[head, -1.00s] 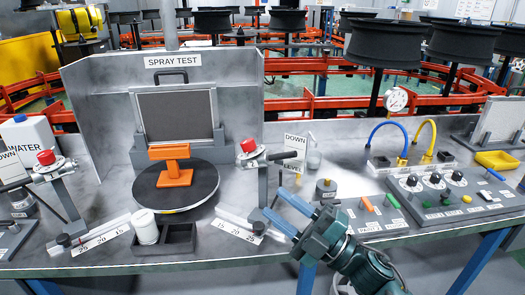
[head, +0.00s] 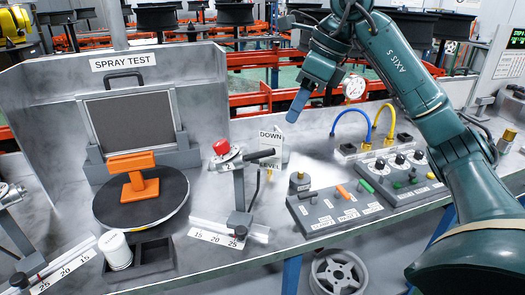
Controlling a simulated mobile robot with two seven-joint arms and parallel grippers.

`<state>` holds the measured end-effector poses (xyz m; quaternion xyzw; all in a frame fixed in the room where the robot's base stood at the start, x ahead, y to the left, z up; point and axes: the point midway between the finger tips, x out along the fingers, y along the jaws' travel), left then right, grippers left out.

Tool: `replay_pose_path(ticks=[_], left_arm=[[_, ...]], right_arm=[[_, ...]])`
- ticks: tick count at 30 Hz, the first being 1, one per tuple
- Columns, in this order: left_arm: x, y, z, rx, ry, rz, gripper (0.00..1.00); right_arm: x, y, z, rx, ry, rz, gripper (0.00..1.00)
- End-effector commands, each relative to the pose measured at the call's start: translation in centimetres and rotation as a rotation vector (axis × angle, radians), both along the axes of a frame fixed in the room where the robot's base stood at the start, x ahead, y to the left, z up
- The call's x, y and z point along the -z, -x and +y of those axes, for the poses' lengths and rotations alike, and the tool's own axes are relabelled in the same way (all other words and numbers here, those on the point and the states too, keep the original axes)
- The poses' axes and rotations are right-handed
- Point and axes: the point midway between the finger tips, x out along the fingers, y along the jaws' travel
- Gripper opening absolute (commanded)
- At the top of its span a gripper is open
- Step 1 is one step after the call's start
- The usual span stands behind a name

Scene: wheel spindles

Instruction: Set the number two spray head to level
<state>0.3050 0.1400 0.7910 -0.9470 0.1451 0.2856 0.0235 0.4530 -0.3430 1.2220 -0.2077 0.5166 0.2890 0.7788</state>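A spray head on an upright post, with a red knob (head: 222,147) and a dark nozzle (head: 259,155) pointing right, stands right of the turntable. The nozzle looks close to level, tilting slightly up to the right. A second spray head (head: 10,194) is partly cut off at the left edge. My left gripper is not in view.
An orange block (head: 137,184) sits on the black turntable (head: 170,195) before the SPRAY TEST booth. A control panel (head: 330,210), hoses (head: 388,112) and a gauge (head: 353,87) stand at right. A white cup (head: 115,250) is at front left.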

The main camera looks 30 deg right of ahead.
Motion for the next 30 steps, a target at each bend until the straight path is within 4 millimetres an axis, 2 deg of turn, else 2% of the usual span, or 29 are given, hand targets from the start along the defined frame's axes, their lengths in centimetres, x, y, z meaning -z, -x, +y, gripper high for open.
replay_pose_path(ticks=[12,16,21,30], left_arm=[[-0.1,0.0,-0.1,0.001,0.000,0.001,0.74],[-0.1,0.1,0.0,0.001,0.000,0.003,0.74],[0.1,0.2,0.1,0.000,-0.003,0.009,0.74],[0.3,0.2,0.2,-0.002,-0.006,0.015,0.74]], right_arm=[[7.7,-2.3,2.2,-0.007,-0.004,0.007,0.36],[9.7,-3.0,2.7,-0.007,-0.005,0.005,0.36],[11.2,-3.5,3.1,-0.005,-0.005,0.003,0.36],[11.6,-3.7,3.2,-0.006,-0.005,0.001,0.36]])
